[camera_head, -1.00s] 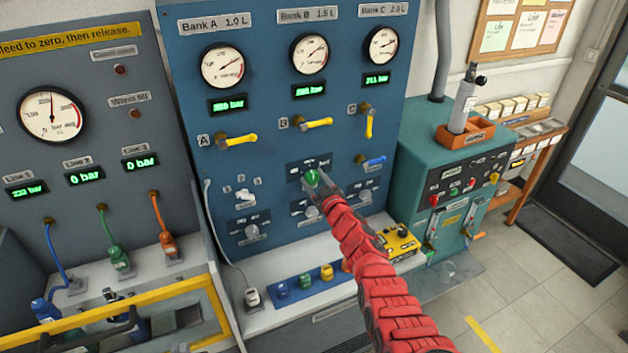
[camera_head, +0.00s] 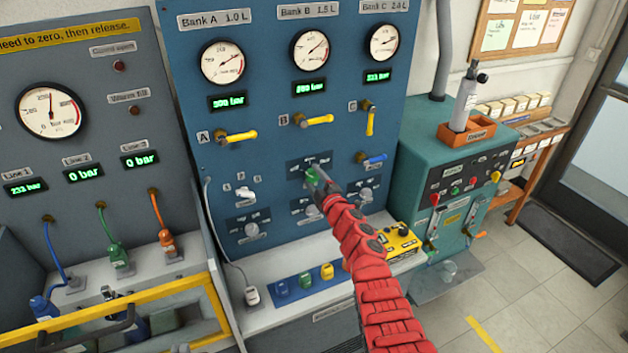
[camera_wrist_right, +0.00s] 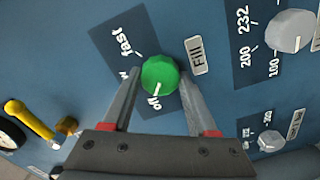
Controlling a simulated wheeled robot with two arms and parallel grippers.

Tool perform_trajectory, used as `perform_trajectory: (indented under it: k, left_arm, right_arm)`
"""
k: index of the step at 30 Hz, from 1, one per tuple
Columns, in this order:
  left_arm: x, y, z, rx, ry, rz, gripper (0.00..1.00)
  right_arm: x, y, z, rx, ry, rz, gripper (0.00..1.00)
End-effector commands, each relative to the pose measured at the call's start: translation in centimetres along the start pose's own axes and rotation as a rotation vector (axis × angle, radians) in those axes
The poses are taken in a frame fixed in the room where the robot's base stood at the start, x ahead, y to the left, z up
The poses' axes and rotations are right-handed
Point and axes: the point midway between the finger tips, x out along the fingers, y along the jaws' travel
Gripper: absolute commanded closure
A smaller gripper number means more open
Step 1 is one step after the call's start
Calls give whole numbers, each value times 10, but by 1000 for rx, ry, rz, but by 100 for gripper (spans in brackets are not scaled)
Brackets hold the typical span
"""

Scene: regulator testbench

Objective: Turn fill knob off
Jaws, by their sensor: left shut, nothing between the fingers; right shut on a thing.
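The green fill knob (camera_head: 311,177) is on the blue panel under the Bank B gauge. In the right wrist view the knob (camera_wrist_right: 160,76) has a white pointer line that points at the word "off"; the "Fill" label (camera_wrist_right: 196,56) is beside it. My right gripper (camera_head: 318,180) reaches it with the red arm from the lower right. In the right wrist view its two fingers (camera_wrist_right: 158,95) stand on either side of the knob and are shut on it. The arm and fingers hide part of the panel around the knob. My left gripper is not seen.
Yellow lever handles (camera_head: 316,120) and a blue handle (camera_head: 373,158) stick out of the panel nearby. Grey knobs (camera_head: 252,230) sit lower down. A yellow control box (camera_head: 402,242) and small coloured fittings (camera_head: 305,280) are on the ledge below.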

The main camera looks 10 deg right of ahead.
Motion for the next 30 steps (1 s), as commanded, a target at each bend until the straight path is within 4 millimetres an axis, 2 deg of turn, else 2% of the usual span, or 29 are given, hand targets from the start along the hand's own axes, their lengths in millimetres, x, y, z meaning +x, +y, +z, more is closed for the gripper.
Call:
perform_trajectory:
  k: [9, 26, 27, 30]
  left_arm:
    - [-5, 0, 1, 0, 0, 0, 100]
    - [-6, 0, 1, 0, 0, 0, 100]
    - [-6, 0, 1, 0, 0, 0, 100]
    - [-6, 0, 1, 0, 0, 0, 100]
  right_arm:
    - [0, -2, 1, -130, -2, -2, 97]
    - [0, -2, 0, -160, -1, -3, 97]
    - [0, -2, 0, -159, -1, -3, 36]
    - [0, -2, 0, -159, -1, -2, 18]
